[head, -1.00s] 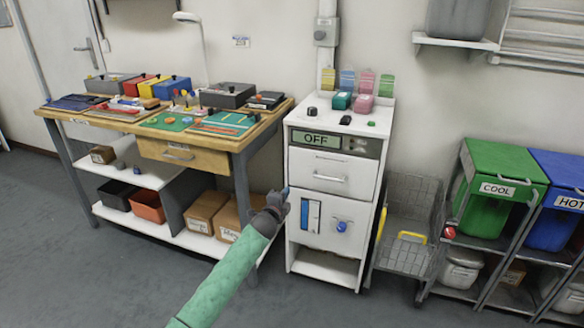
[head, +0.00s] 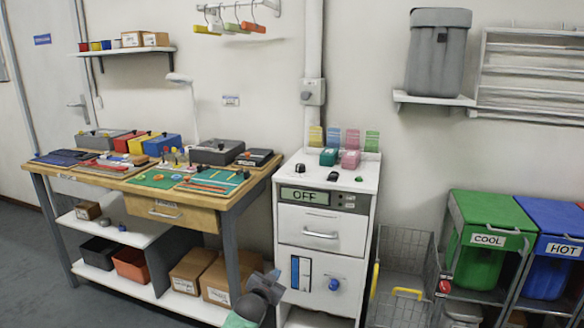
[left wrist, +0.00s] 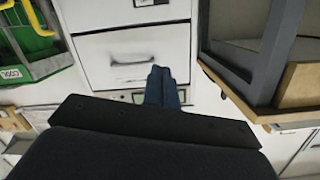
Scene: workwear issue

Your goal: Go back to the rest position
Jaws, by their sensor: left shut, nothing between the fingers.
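My left gripper (head: 272,275) is low in the head view, in front of the gap between the workbench and the white cabinet. Its green-sleeved arm is mostly cut off by the lower edge. In the left wrist view the gripper's two blue fingers (left wrist: 162,86) are together with nothing between them. They appear in front of the white cabinet's drawer (left wrist: 128,55) and are apart from anything I can make out. My right gripper is not in view.
The workbench (head: 240,203) with trays and boxes stands at left. The white cabinet (head: 290,222) with an OFF display is in the middle. A wire basket (head: 405,245), a green bin (head: 480,265) and a blue bin (head: 550,270) stand at right. Open floor (head: 30,250) shows at far left.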

